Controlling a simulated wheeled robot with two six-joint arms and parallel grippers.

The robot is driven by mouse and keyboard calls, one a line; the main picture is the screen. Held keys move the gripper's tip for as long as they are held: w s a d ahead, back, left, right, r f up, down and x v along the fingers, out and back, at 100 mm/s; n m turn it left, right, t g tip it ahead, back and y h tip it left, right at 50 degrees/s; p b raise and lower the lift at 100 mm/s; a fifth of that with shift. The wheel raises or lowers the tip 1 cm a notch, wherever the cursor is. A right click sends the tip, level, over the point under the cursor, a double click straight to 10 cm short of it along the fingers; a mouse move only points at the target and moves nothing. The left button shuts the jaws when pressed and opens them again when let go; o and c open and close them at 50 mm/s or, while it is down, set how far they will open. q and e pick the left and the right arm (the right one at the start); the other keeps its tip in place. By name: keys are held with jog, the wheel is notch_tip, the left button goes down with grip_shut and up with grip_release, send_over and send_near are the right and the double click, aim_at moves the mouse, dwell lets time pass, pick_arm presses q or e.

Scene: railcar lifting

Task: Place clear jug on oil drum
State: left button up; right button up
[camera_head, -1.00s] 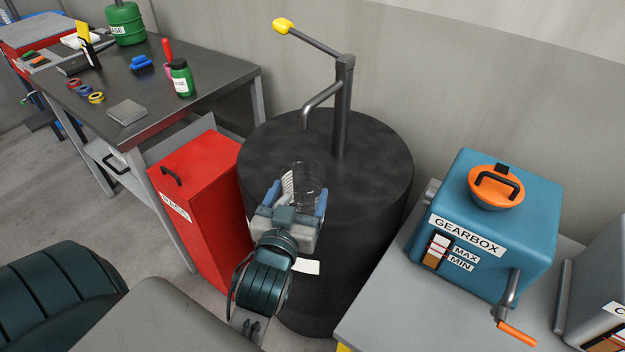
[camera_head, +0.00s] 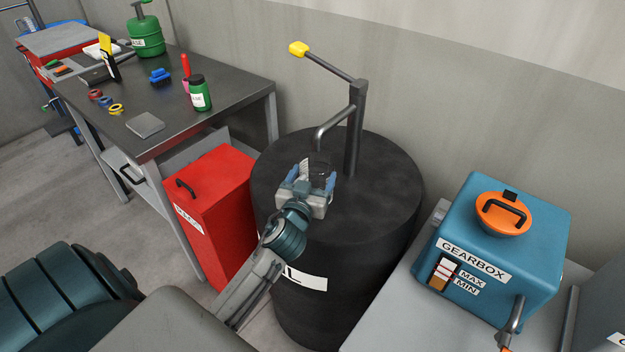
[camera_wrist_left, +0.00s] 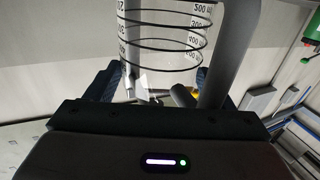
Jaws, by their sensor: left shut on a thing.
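The clear jug (camera_head: 320,166) is a see-through vessel with dark rings and measuring marks; it also shows in the left wrist view (camera_wrist_left: 165,40). My left gripper (camera_head: 311,182) is shut on the jug, with a blue finger on each side of it. The black oil drum (camera_head: 385,205) stands upright against the wall, with a grey pump pipe and spout (camera_head: 355,130) on its top. In the head view the jug and gripper are over the drum's top, close by the spout. I cannot tell whether the jug touches the drum. My right gripper is not in view.
A red cabinet (camera_head: 215,200) stands left of the drum beside a dark workbench (camera_head: 225,95) holding bottles and tape rolls. A blue gearbox (camera_head: 500,245) sits on a grey table to the right. The pump handle (camera_head: 299,48) rises above the drum.

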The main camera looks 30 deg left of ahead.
pick_arm(q)
jog(key=shift+f, duration=0.85)
jog(key=shift+f, duration=0.2)
jog(key=o, duration=1.3)
jog(key=shift+r, duration=0.1)
